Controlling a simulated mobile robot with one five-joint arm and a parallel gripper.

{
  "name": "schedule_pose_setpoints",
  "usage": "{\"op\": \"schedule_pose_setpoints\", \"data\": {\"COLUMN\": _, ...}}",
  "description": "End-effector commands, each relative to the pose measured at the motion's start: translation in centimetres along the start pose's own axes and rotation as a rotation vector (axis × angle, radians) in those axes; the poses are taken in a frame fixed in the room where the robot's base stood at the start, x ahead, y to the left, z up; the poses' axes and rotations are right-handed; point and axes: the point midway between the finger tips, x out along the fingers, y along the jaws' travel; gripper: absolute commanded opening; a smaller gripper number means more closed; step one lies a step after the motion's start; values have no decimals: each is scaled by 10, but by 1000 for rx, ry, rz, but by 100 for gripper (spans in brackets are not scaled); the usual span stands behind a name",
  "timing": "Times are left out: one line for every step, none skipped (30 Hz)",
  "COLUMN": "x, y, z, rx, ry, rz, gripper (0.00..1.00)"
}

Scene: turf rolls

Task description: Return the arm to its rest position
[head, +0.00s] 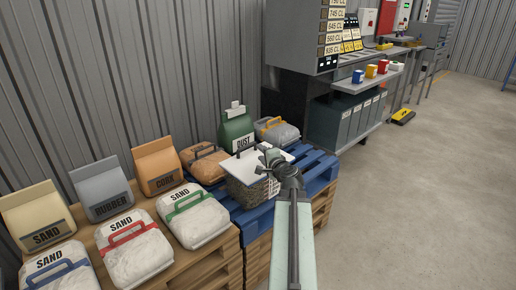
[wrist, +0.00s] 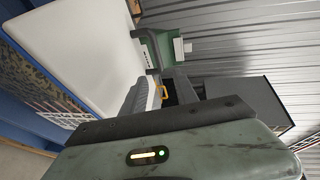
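My gripper (head: 266,150) is at the end of my raised arm, in front of and above a block with a white flat top (head: 245,168) and a dark, mottled side. In the wrist view that white top (wrist: 75,45) fills the upper left. The two dark fingers of my gripper (wrist: 163,90) stand apart at the centre of the wrist view. A yellow strip shows between them, and I see nothing held. My arm hides part of the block's right side in the head view.
The block stands on a blue pallet (head: 318,168). A green DUST bag (head: 236,128) and a grey bag with a yellow handle (head: 277,131) are behind it. Several sand bags (head: 135,250) lie at left. A shelf unit (head: 345,120) stands behind.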

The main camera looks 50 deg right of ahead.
Motion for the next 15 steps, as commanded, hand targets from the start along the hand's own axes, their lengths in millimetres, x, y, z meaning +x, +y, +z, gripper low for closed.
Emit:
{"op": "schedule_pose_setpoints", "data": {"x": -6, "y": -1, "z": 1, "rx": 0, "ry": 0, "rz": 0, "gripper": 35}}
{"op": "schedule_pose_setpoints", "data": {"x": -8, "y": 0, "z": 0, "rx": 0, "ry": 0, "rz": 0, "gripper": 35}}
{"op": "schedule_pose_setpoints", "data": {"x": -10, "y": 0, "z": 0, "rx": 0, "ry": 0, "rz": 0, "gripper": 35}}
{"op": "schedule_pose_setpoints", "data": {"x": -10, "y": 0, "z": 0, "rx": 0, "ry": 0, "rz": 0, "gripper": 35}}
{"op": "schedule_pose_setpoints", "data": {"x": -10, "y": 0, "z": 0, "rx": 0, "ry": 0, "rz": 0, "gripper": 35}}
{"op": "schedule_pose_setpoints", "data": {"x": -10, "y": 0, "z": 0, "rx": 0, "ry": 0, "rz": 0, "gripper": 35}}
{"op": "schedule_pose_setpoints", "data": {"x": -10, "y": 0, "z": 0, "rx": 0, "ry": 0, "rz": 0, "gripper": 35}}
{"op": "schedule_pose_setpoints", "data": {"x": -10, "y": 0, "z": 0, "rx": 0, "ry": 0, "rz": 0, "gripper": 35}}
{"op": "schedule_pose_setpoints", "data": {"x": -10, "y": 0, "z": 0, "rx": 0, "ry": 0, "rz": 0, "gripper": 35}}
{"op": "schedule_pose_setpoints", "data": {"x": -10, "y": 0, "z": 0, "rx": 0, "ry": 1, "rz": 0, "gripper": 35}}
{"op": "schedule_pose_setpoints", "data": {"x": -10, "y": 0, "z": -1, "rx": 0, "ry": 1, "rz": 0, "gripper": 35}}
{"op": "schedule_pose_setpoints", "data": {"x": -10, "y": 0, "z": -1, "rx": 0, "ry": 1, "rz": 0, "gripper": 35}}
{"op": "schedule_pose_setpoints", "data": {"x": -10, "y": 0, "z": -1, "rx": 0, "ry": 1, "rz": 0, "gripper": 35}}
{"op": "schedule_pose_setpoints", "data": {"x": -10, "y": 0, "z": -1, "rx": 0, "ry": 1, "rz": 0, "gripper": 35}}
{"op": "schedule_pose_setpoints", "data": {"x": -10, "y": 0, "z": -1, "rx": 0, "ry": 1, "rz": 0, "gripper": 35}}
